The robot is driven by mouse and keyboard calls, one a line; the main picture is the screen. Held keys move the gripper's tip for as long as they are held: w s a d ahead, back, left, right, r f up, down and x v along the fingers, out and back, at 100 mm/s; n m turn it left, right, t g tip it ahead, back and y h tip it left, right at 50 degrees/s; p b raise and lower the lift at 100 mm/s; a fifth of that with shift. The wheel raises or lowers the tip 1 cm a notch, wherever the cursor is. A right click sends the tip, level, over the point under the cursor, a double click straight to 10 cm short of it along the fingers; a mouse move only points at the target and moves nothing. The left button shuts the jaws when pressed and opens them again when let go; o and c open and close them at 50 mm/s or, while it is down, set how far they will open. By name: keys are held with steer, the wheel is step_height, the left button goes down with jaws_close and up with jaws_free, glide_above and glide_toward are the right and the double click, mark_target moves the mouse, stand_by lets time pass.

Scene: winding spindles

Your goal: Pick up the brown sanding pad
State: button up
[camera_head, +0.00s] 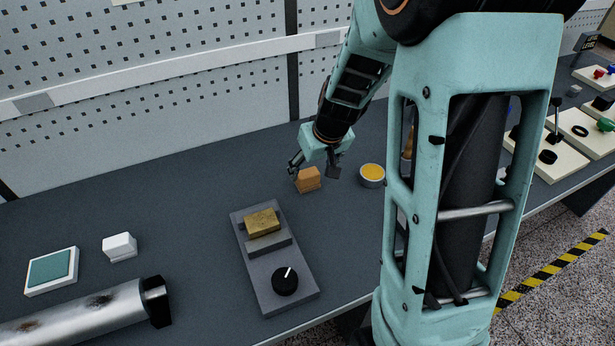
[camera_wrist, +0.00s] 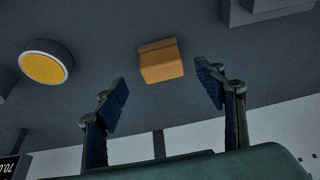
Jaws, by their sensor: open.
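The brown sanding pad (camera_head: 308,180) is a small orange-brown block with a step along one side. It lies on the dark grey bench top, near the back. In the wrist view the pad (camera_wrist: 161,65) shows between and just beyond the two fingertips, with a gap on each side. My gripper (camera_head: 314,170) is open and empty, close above the pad in the head view. Its fingers also show in the wrist view (camera_wrist: 164,88). Part of the pad's back is hidden by the gripper in the head view.
A round tin with yellow contents (camera_head: 372,175) stands right of the pad. A grey fixture (camera_head: 262,274) with a gold block (camera_head: 263,222) and black knob lies in front. A white block (camera_head: 119,246), a teal pad (camera_head: 50,270) and a metal cylinder (camera_head: 80,318) are at left.

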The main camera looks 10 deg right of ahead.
mark_target(308, 173)
steer(key=shift+x, duration=3.15)
steer(key=shift+w+a, duration=0.1)
steer(key=shift+a, duration=0.1)
steer(key=shift+c, duration=0.7)
steer(key=c, duration=1.1)
steer(key=shift+r, duration=0.15)
